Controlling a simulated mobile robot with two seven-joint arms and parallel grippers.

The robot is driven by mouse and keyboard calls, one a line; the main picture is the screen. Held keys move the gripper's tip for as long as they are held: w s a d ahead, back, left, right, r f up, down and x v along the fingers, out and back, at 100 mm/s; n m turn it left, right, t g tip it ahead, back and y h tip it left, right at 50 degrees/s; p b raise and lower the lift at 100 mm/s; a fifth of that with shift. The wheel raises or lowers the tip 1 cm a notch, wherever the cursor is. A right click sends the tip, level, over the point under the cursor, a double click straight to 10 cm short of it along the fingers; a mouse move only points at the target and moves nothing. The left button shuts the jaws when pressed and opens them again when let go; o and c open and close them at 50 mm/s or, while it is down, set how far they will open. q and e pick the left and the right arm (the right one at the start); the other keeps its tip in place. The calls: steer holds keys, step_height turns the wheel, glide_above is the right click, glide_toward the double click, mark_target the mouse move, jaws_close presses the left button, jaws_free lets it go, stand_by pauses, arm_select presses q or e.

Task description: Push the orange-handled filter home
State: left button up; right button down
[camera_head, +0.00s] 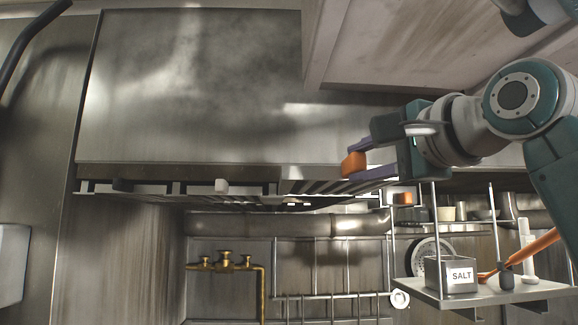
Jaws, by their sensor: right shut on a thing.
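The orange handle (351,166) sits at the lower front edge of the steel hood (190,90), in the middle of the head view. My right gripper (358,163) reaches in from the right and is shut on this handle, with one purple finger above it and one below. The orange-handled filter (318,187) shows as a slatted panel on the hood's underside, just left of and below the fingers. It is seen nearly edge-on, and the fingers hide part of it, so I cannot tell how it sits in its slot. My left gripper is not in view.
Filters with a black handle (122,185) and a white handle (221,186) lie to the left. A hanging shelf (500,292) with a salt box (452,275) and an orange-handled utensil (533,247) is below my right arm. Brass taps (225,262) are on the back wall.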

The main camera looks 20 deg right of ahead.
steer(key=shift+w+d+r, duration=0.1)
steer(key=shift+w+d, duration=0.15)
steer(key=shift+w, duration=0.75)
steer(key=shift+w+d, duration=0.25)
steer(key=shift+w, duration=0.8)
